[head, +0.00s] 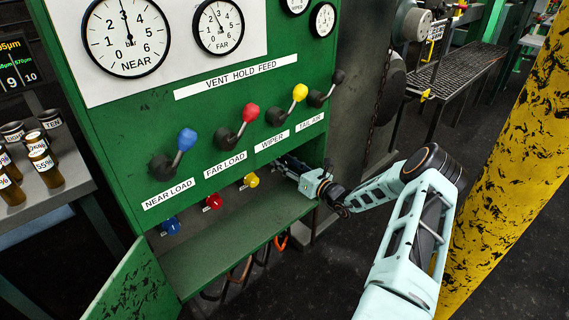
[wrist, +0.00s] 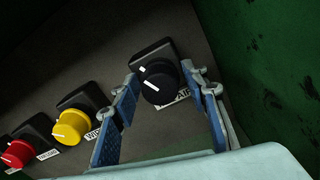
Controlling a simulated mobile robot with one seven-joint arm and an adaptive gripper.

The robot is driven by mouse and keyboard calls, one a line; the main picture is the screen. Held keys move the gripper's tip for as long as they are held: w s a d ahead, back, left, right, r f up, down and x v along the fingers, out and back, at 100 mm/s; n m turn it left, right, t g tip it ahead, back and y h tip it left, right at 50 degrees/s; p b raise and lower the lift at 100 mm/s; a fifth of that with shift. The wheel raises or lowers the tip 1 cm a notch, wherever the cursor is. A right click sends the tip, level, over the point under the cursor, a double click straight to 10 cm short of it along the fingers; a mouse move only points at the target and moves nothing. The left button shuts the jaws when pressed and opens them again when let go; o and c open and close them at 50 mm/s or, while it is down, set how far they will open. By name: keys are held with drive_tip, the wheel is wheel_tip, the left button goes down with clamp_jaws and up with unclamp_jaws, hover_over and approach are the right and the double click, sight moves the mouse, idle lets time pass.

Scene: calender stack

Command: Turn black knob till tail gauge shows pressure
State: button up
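The black knob (wrist: 160,84), with a white pointer line, sits on a dark square base on the grey panel in the wrist view. A label below it is partly covered. My gripper (wrist: 160,97) is open, with one blue-padded finger on each side of the knob. I cannot tell whether either finger touches it. In the head view my gripper (head: 288,165) reaches into the green cabinet's recess below the TAIL AIR label and hides the black knob. A small gauge (head: 322,19) is at the upper right of the cabinet; its name and reading are too small to tell.
Yellow (wrist: 73,127) and red (wrist: 17,153) knobs are left of the black one; a blue knob (head: 171,225) is farther left. A green wall (wrist: 270,60) is close on the right. Four-colour levers hang above, including a yellow one (head: 299,92).

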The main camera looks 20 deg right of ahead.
drive_tip(key=c, duration=0.9)
drive_tip(key=shift+o, duration=0.2)
drive_tip(key=shift+n, duration=0.5)
drive_tip(key=o, duration=1.2)
drive_tip(key=shift+c, duration=0.2)
drive_tip(key=shift+s, duration=0.15)
drive_tip(key=v, duration=1.1)
drive_tip(key=shift+s, duration=0.4)
